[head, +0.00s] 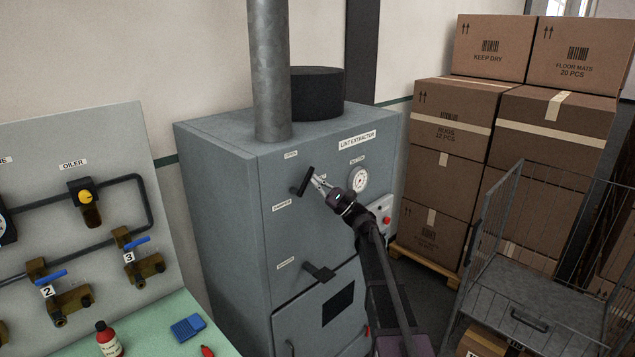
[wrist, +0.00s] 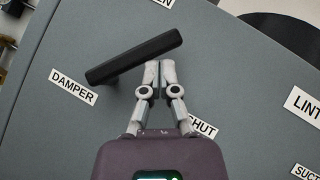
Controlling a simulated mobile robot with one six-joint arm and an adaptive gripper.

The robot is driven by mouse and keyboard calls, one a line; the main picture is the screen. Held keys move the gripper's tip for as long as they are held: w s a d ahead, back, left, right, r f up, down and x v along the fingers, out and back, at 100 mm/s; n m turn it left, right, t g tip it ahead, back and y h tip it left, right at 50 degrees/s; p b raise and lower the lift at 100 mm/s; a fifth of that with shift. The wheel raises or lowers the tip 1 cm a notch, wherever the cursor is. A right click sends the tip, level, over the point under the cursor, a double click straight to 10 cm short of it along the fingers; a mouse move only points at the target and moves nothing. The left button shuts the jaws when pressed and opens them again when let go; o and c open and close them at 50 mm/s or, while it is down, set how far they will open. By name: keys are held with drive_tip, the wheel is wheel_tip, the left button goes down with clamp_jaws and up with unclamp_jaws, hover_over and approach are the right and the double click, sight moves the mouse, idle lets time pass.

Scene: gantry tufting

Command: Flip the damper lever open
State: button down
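The damper lever (head: 306,181) is a black bar on the front of the grey lint extractor (head: 215,180). In the head view it slants up and to the right, between the OPEN label (head: 291,154) and the SHUT label, which is mostly hidden by my gripper. In the wrist view the lever (wrist: 135,58) lies just beyond my fingertips, with the DAMPER label (wrist: 74,87) near its left end. My gripper (wrist: 160,66) has its fingers together with nothing between them. The tips are at the lever's lower side; I cannot tell whether they touch. The SHUT label (wrist: 202,127) shows beside the right finger.
A gauge (head: 358,180) and a control box with a red button (head: 386,220) are right of the lever. A second black handle (head: 320,272) sits lower on the front. Stacked cartons (head: 450,155) and a wire cart (head: 530,300) stand right; an oiler panel (head: 60,140) stands left.

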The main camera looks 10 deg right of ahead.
sight(310, 173)
drive_tip(key=shift+s+a+r+p, duration=0.35)
drive_tip(key=shift+a+r+p, duration=0.2)
drive_tip(key=shift+r, duration=0.15)
drive_tip(key=shift+s+a+r+p, duration=0.4)
drive_tip(key=shift+r+p, duration=0.15)
drive_tip(key=shift+r, duration=0.1)
drive_tip(key=shift+a, duration=0.1)
drive_tip(key=shift+w+d, duration=0.25)
drive_tip(key=shift+d, duration=0.1)
drive_tip(key=d, duration=1.2)
drive_tip(key=shift+d, duration=0.25)
drive_tip(key=shift+w, duration=0.1)
